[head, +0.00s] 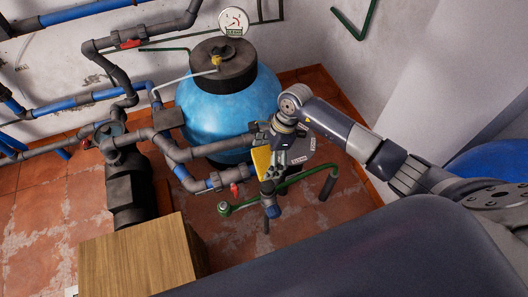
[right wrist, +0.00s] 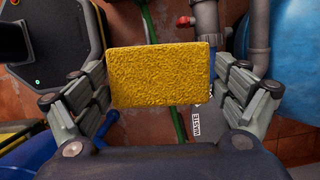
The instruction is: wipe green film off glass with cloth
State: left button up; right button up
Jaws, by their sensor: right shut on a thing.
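A yellow, rough-textured cloth (right wrist: 160,76), shaped like a flat rectangular pad, sits between the fingers of my right gripper (right wrist: 162,92) in the right wrist view. The right gripper is shut on it. In the head view the cloth (head: 262,161) shows as a small yellow patch at the right gripper (head: 272,150), in front of the blue tank and above the green pipe. I cannot make out the glass or a green film on it; the gripper and cloth may hide it. My left gripper is not in view.
A blue tank (head: 228,100) with a black top and a round gauge (head: 233,21) stands behind. Grey and blue pipes with red valve handles (head: 130,44) run at the left. A green bent pipe (head: 290,182) lies below the gripper. A wooden box (head: 137,258) stands at lower left.

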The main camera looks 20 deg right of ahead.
jog(key=shift+r+p, duration=0.45)
jog(key=shift+r, duration=0.9)
